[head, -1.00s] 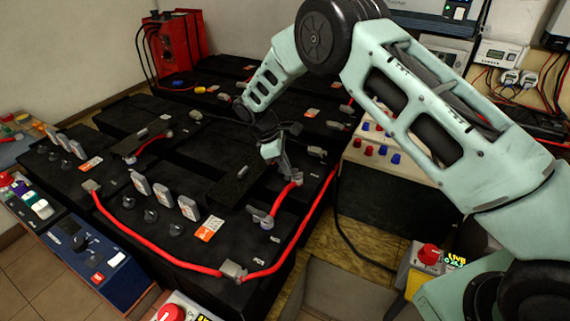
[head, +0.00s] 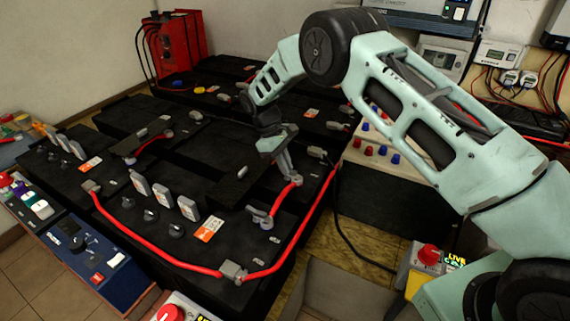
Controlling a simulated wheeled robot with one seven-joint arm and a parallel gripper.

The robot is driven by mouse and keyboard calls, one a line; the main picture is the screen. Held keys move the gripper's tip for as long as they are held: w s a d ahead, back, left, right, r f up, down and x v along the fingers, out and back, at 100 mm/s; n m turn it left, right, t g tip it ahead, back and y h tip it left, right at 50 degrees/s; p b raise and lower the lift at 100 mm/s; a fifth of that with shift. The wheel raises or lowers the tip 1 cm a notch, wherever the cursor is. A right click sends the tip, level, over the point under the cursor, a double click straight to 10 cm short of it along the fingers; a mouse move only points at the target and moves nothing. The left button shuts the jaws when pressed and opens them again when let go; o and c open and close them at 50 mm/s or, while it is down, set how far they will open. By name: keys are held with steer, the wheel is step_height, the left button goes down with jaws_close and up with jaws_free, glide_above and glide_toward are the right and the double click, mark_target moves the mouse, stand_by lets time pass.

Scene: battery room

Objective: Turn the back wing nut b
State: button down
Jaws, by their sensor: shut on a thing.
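My gripper (head: 291,175) points down at the rear end of a short red cable on the black batteries, right of centre. Its grey fingers are shut at the lug there, on what appears to be the back wing nut b. The fingers hide the nut, so its shape and angle cannot be made out. The short red cable (head: 283,197) runs forward from there to a front terminal with a grey nut (head: 259,214), which stands apart from my gripper.
Black batteries (head: 215,180) fill the middle, with grey upright plates (head: 162,195) and dark knobs on top. A long red cable (head: 150,249) loops along the front. A box with red and blue knobs (head: 375,185) stands close on the right. A red unit (head: 172,45) stands at the back.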

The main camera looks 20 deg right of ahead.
steer(key=c, duration=1.5)
jaws_free()
steer(key=shift+r, duration=0.15)
steer(key=v, duration=1.7)
steer(key=shift+w+a, duration=0.1)
steer(key=shift+a, duration=0.1)
